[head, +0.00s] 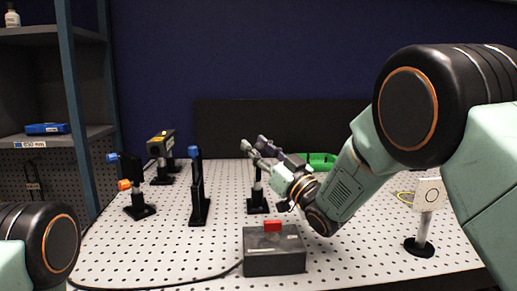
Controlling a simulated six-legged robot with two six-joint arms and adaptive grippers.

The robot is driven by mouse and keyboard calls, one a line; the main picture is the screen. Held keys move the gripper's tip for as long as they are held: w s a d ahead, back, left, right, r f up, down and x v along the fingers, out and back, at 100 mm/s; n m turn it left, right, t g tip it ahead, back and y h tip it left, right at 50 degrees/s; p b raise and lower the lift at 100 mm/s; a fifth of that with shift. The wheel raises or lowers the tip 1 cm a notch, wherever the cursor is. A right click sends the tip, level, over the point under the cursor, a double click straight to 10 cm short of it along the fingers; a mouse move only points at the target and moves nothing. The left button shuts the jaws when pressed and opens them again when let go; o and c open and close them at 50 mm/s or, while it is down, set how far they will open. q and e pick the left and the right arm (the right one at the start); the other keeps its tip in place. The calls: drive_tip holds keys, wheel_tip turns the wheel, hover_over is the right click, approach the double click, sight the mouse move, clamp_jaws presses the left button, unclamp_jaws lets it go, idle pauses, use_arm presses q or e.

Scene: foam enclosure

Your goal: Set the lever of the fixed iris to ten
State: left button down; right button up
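A black post on a dark foot (257,205) stands at the middle of the perforated table, right behind my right gripper. The gripper hides most of what the post carries, so I cannot make out an iris ring, lever or scale there. My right gripper (255,144) reaches left from the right arm, its two fingertips apart near the top of this post. I see nothing between them, and cannot tell whether they touch anything. Only a link of my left arm shows at the lower left; its gripper is out of view.
A black mount with a blue knob (196,187) stands left of the post, another with blue and orange knobs (131,185) farther left. A yellow-black device (160,147) is behind. A grey box with a red switch (274,255) sits in front; a white card (429,193) stands right.

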drive_tip(key=shift+d, duration=0.15)
drive_tip(key=c, duration=0.3)
clamp_jaws()
drive_tip(key=w+m+g+h+p, duration=0.1)
drive_tip(key=p, duration=0.4)
drive_tip(key=w+r+m+g+h+p, duration=0.1)
drive_tip(key=p, duration=0.3)
drive_tip(key=w+m+g+h+p, duration=0.1)
drive_tip(key=p, duration=0.4)
drive_tip(key=shift+r+m+h+p, duration=0.3)
drive_tip(key=shift+r+m, duration=0.05)
drive_tip(key=shift+m, duration=0.05)
drive_tip(key=shift+w+f+m+g+h+p, duration=0.15)
drive_tip(key=shift+w+m+g+h+p, duration=0.3)
drive_tip(key=shift+p, duration=1)
